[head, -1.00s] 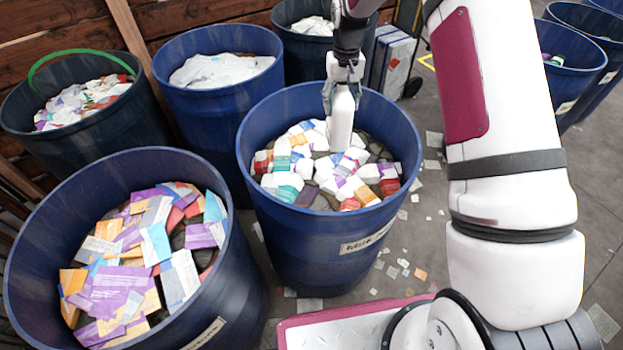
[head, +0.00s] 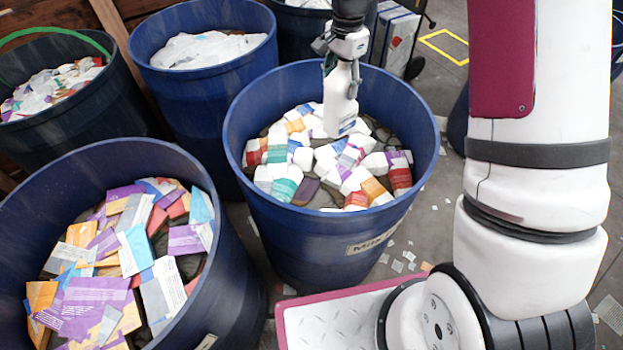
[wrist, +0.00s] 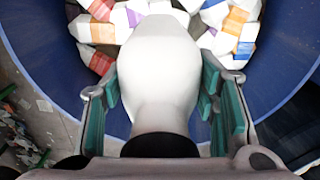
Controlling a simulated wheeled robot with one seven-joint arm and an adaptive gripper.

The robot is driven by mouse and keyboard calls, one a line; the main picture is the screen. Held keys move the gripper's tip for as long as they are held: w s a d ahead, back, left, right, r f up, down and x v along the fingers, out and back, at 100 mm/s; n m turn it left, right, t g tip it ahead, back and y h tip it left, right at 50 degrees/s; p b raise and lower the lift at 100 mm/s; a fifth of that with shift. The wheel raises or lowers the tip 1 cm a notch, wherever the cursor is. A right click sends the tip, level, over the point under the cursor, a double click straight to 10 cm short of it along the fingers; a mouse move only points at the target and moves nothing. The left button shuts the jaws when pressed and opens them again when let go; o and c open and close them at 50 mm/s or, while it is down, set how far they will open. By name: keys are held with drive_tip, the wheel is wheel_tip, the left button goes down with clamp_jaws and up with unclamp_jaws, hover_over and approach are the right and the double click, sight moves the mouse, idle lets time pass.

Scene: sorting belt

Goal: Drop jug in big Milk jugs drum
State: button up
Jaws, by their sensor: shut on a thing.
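A white jug (head: 340,100) hangs in my gripper (head: 342,66), over the big blue drum (head: 262,240) whose label begins "Milk". In the head view the jug is roughly upright, below the drum's rim line and above the jugs inside; I cannot tell if it touches them. In the wrist view the jug (wrist: 160,70) fills the middle, its dark cap toward my gripper (wrist: 160,100). The green-padded fingers are on both sides of its neck and shoulders. The drum holds many white jugs with coloured labels (head: 330,175).
A blue drum of cartons or boxes (head: 230,250) stands at the front left. Another blue drum (head: 190,80) with white material stands behind. A dark drum with a green hoop (head: 90,120) is at the far left. Scraps litter the grey floor (head: 430,225) at right.

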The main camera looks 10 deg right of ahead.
drive_tip(key=r+m, duration=0.1)
drive_tip(key=m, duration=0.1)
drive_tip(key=w+r+m, duration=0.1)
drive_tip(key=m, duration=0.2)
drive_tip(key=shift+r, duration=0.1)
drive_tip(key=shift+f+b, duration=0.45)
drive_tip(key=shift+f, duration=2.5)
drive_tip(key=o, duration=1.1)
wheel_tip(320, 180, up, 11)
drive_tip(key=shift+f, duration=0.2)
drive_tip(key=shift+r, duration=0.7)
